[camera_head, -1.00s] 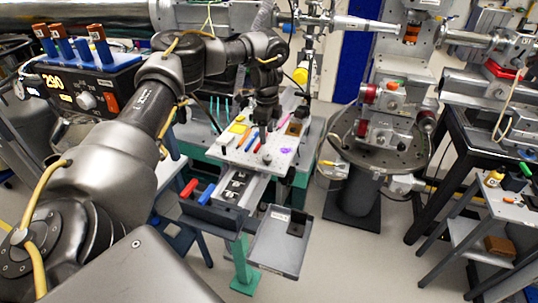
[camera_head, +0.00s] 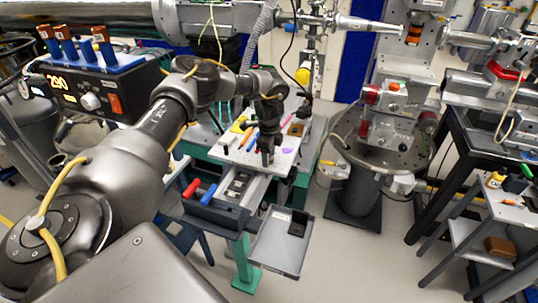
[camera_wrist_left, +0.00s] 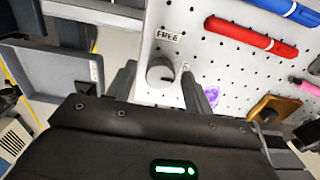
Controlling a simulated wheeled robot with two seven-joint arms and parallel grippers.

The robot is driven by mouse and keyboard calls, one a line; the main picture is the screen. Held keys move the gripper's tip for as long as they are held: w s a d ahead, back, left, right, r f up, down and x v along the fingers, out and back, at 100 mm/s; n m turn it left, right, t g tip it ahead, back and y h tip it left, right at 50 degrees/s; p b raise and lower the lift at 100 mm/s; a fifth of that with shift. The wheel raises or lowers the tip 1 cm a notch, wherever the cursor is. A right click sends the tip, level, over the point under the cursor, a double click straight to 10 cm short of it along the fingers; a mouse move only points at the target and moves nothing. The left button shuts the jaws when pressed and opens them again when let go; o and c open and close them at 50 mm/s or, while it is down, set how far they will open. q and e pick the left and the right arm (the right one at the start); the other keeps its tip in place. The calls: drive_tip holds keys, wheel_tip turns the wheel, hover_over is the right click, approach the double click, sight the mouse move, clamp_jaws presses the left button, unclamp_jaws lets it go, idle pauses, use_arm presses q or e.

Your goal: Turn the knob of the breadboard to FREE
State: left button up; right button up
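The breadboard (camera_head: 284,157) is a white perforated plate on the teal-framed table, and it also shows in the left wrist view (camera_wrist_left: 225,60). Its round grey knob (camera_wrist_left: 160,73) sits near a corner, close to the plate's edge. A FREE label (camera_wrist_left: 168,36) is beside the knob, and a second small label is on its other side, too small to read. My left gripper (camera_wrist_left: 161,88) is open, with one finger on each side of the knob; contact cannot be told. In the head view my left gripper (camera_head: 267,158) points down at the board's front and hides the knob. My right gripper is out of view.
A round stage (camera_head: 380,150) stands right.

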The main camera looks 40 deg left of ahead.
use_arm(q)
drive_tip(key=c, duration=0.9)
drive_tip(key=shift+r+n+p, duration=0.2)
drive_tip(key=shift+n+p, duration=1.1)
drive_tip(key=shift+p, duration=0.15)
drive_tip(key=n+p, duration=0.6)
drive_tip(key=shift+n, duration=0.3)
drive_tip(key=n+p, duration=0.3)
drive_tip(key=n, duration=0.1)
drive_tip(key=shift+p, duration=0.4)
drive_tip(key=shift+f+n+p, duration=0.1)
drive_tip(key=shift+n+p, duration=1.2)
drive_tip(key=shift+n, duration=1.1)
drive_tip(key=shift+w, duration=0.1)
drive_tip(key=o, duration=1)
